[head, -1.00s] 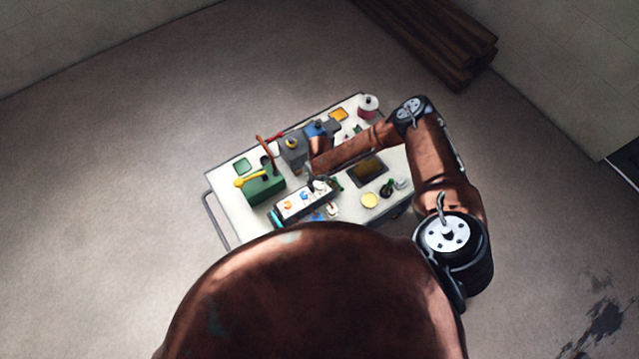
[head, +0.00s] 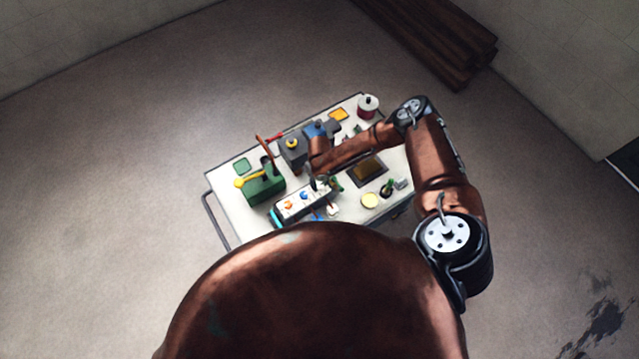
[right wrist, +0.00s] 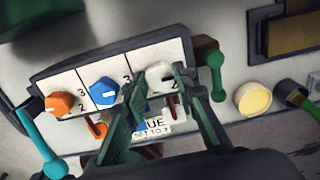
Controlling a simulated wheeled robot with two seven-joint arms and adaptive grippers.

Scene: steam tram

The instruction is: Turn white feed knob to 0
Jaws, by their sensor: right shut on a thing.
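The white feed knob (right wrist: 158,73) is the rightmost of three knobs on the white-faced panel (right wrist: 68,80) in the right wrist view. My right gripper (right wrist: 160,80) has its green fingers on either side of the knob and is shut on it. The fingers hide part of the knob and its scale, so I cannot read its setting. In the head view my right gripper (head: 319,182) is over the right end of the panel (head: 287,207). My left gripper is not in view.
Beside the white knob are a blue knob (right wrist: 103,91) and an orange knob (right wrist: 58,103). A green lever (right wrist: 216,75) stands close to the right, and a teal lever (right wrist: 42,140) to the left. A partly hidden label (right wrist: 152,130) lies below. A yellow round pad (right wrist: 253,98) is farther right.

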